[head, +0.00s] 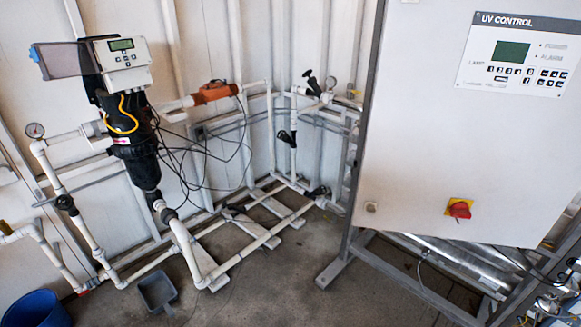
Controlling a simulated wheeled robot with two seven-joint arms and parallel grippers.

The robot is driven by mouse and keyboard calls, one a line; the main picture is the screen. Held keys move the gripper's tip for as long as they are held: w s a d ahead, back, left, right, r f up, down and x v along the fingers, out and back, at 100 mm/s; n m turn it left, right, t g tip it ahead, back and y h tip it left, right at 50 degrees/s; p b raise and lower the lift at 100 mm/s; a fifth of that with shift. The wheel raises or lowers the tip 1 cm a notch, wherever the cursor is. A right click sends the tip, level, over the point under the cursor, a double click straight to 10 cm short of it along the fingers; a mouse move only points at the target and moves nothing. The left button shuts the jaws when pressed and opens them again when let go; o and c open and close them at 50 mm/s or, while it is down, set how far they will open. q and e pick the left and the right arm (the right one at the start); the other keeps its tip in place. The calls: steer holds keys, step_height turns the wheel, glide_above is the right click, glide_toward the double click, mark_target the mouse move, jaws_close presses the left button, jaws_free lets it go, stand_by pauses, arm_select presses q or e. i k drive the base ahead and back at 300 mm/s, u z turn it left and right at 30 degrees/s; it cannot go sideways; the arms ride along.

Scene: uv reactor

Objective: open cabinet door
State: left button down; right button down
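The cabinet (430,130) is a large white box on a grey metal frame at the right of the head view. Its front door looks closed. A red rotary switch (459,209) on a yellow plate sits low on the door. A small round lock or latch (371,207) is near the door's lower left corner. A UV CONTROL panel (518,55) with a green screen and buttons is at the upper right of the door. The cabinet's top and right edge are out of frame. Neither of my grippers shows in this view.
White pipework with valves (185,245) runs along the back wall and floor at the left and middle. A black filter unit with a grey controller (122,62) stands there. A blue bucket (36,310) and dark dustpan (157,291) are on the floor. Bare floor (265,290) lies before the cabinet frame.

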mark_target(442, 133)
steer(key=u, duration=0.35)
steer(key=i, duration=1.5)
steer(key=z, duration=2.25)
